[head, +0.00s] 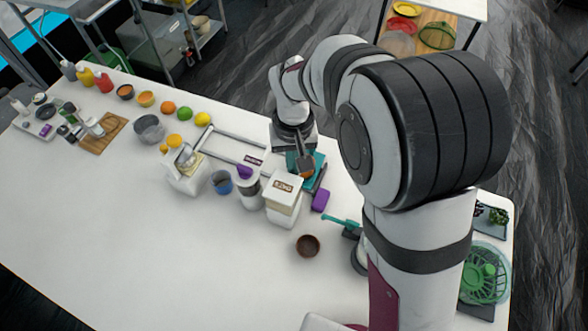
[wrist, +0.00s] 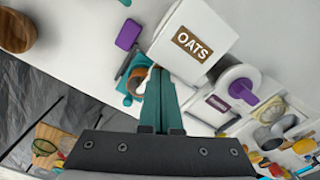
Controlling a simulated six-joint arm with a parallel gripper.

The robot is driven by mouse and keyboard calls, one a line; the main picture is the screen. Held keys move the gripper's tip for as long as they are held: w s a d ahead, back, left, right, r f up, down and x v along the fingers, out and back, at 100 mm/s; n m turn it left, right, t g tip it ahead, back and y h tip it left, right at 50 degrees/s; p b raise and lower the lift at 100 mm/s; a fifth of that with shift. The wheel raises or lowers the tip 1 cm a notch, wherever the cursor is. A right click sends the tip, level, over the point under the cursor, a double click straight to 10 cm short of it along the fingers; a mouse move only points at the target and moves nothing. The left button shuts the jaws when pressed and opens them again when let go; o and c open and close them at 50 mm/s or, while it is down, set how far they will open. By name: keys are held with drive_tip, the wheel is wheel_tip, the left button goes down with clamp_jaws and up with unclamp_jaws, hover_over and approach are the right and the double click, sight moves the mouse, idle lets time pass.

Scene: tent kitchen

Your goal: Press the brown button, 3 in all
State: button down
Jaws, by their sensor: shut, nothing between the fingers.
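The brown button (wrist: 138,79) is a round brown cap on a teal base (wrist: 128,99) in the wrist view, partly hidden behind my fingers. In the head view the brown cap (head: 306,173) shows beneath the end of my arm, beside the white oats box. My gripper (wrist: 157,70) is shut and empty, its teal fingers together. Its tips overlap the right side of the button in the wrist view; I cannot tell whether they touch it.
The oats box (head: 285,197) stands close by, with a purple block (head: 320,200) near it. A brown bowl (head: 308,245) sits in front. The table's front left is clear.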

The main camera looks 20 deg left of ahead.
drive_tip(key=shift+f, duration=0.3)
drive_tip(key=shift+r, duration=0.1)
drive_tip(key=shift+r, duration=0.4)
drive_tip(key=shift+f, duration=0.5)
idle(0.4)
drive_tip(key=shift+r, duration=0.5)
